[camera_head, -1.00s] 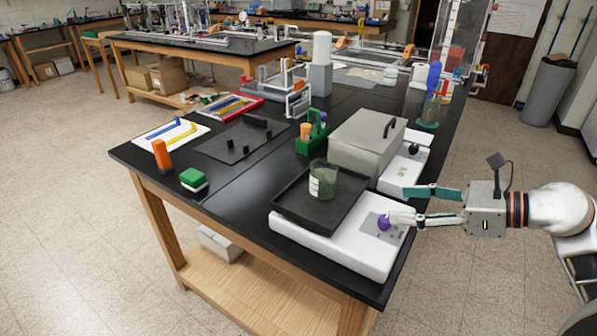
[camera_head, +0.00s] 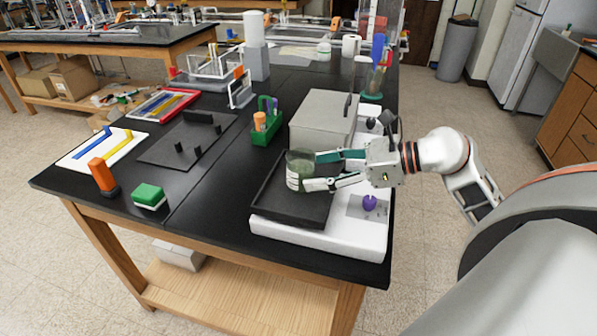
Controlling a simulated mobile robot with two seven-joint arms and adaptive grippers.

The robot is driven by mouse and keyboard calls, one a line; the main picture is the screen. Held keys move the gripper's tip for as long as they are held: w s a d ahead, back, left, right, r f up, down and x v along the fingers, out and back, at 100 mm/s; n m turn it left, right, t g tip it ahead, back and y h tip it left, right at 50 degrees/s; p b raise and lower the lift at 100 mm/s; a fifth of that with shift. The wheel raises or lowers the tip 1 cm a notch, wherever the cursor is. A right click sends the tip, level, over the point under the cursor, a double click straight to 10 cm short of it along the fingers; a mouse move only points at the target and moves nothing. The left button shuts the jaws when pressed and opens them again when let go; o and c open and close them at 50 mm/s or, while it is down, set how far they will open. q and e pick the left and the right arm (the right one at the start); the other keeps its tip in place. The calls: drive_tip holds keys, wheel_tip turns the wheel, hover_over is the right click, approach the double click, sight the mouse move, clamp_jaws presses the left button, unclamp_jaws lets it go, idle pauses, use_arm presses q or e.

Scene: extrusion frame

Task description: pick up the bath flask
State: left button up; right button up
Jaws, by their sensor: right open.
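The bath flask (camera_head: 295,172) is a glass vessel with greenish contents and a white label. It stands upright on the black tray (camera_head: 268,203) of a white device with a purple knob. My right gripper (camera_head: 309,171) is open and comes in from the right. Its two fingers, one teal and one pale, reach to the flask's right side, and the fingertips overlap it in the picture. I cannot tell whether they touch it. My left gripper is not in view.
A grey metal box (camera_head: 318,122) stands just behind the tray. A green rack (camera_head: 265,127) with tubes is at its back left. A green block (camera_head: 149,195) and an orange-handled item (camera_head: 102,175) sit at the left. The black tabletop between the block and the tray is clear.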

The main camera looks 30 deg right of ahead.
sight(288, 175)
drive_tip(key=p+x, duration=0.1)
drive_tip(key=x, duration=0.4)
drive_tip(key=shift+w+f, duration=0.15)
drive_tip(key=shift+w, duration=0.05)
drive_tip(key=c, duration=1.2)
